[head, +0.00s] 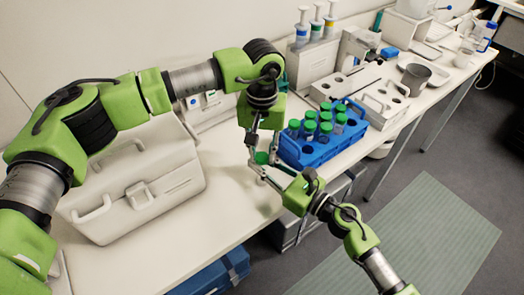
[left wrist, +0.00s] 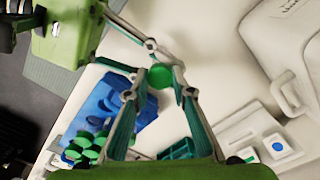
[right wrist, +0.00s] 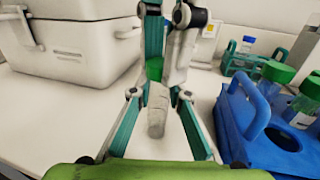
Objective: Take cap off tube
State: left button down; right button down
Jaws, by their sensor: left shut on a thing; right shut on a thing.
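A tube with a green cap (head: 261,158) is held between my two grippers above the bench, left of the blue rack. My left gripper (head: 263,151) comes from above, shut on the green cap, which also shows between its fingers in the left wrist view (left wrist: 160,76). My right gripper (head: 264,172) comes from the lower right, shut on the pale tube body (right wrist: 156,112). In the right wrist view the green cap (right wrist: 155,70) sits at the tube's top, among the left fingers. Whether a gap lies between cap and tube is hidden.
The blue rack (head: 310,155) with several green-capped tubes stands close on the right. A white lidded box (head: 135,195) stands left on the bench. Pipettes (head: 315,25), a grey pot (head: 415,77) and other equipment are further back. The bench's front edge is near the right arm.

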pick_arm(q)
jog(key=n, duration=0.6)
jog(key=shift+n, duration=0.3)
jog(key=n, duration=1.7)
jog(key=shift+r+n, duration=0.1)
jog(key=shift+n, duration=0.3)
jog(key=n, duration=1.3)
jog(key=shift+n, duration=0.4)
jog(key=n, duration=0.4)
jog(key=shift+n, duration=0.4)
jog(key=shift+r, duration=0.2)
